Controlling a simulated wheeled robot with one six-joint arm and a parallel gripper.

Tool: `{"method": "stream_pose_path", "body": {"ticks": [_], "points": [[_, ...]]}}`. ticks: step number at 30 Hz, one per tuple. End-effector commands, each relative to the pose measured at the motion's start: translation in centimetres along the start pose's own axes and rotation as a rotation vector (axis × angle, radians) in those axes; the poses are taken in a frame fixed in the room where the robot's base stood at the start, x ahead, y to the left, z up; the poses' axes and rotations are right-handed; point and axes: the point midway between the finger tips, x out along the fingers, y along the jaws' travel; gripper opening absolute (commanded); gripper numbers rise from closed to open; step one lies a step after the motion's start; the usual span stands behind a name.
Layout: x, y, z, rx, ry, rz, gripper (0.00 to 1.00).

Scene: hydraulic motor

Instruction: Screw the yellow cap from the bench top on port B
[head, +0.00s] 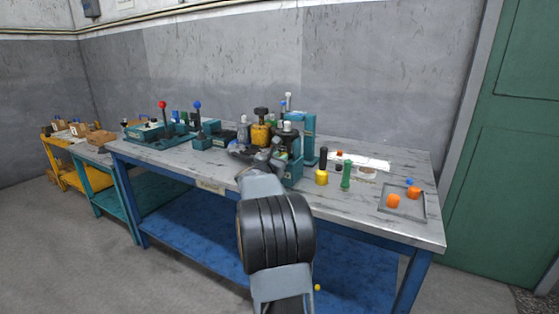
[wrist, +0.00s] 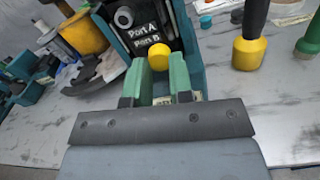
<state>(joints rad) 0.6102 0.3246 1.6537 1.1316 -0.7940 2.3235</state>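The small round yellow cap (wrist: 158,56) shows in the wrist view between the tips of my gripper (wrist: 160,64). The two green fingers appear to touch its sides. In the head view my gripper (head: 266,156) is over the bench's front part, and the cap is hidden there.
A black-handled tool with a yellow base (wrist: 248,52) and a green one (wrist: 310,40) stand to the right. A yellow cylinder (wrist: 84,33) is at the left. A tray (head: 403,212) with orange knobs lies on the bench's right end. A small yellow thing (head: 317,287) is low beneath the bench.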

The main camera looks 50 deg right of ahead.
Motion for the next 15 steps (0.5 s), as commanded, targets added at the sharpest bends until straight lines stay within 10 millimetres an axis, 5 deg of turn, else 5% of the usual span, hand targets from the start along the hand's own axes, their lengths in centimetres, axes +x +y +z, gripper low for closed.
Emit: {"method": "stream_pose_path", "body": {"ticks": [4, 15], "points": [[0.01, 0.0, -0.01, 0.0, 0.0, 0.0, 0.36], [0.01, -0.04, -0.16, -0.001, 0.001, -0.001, 0.36]]}}
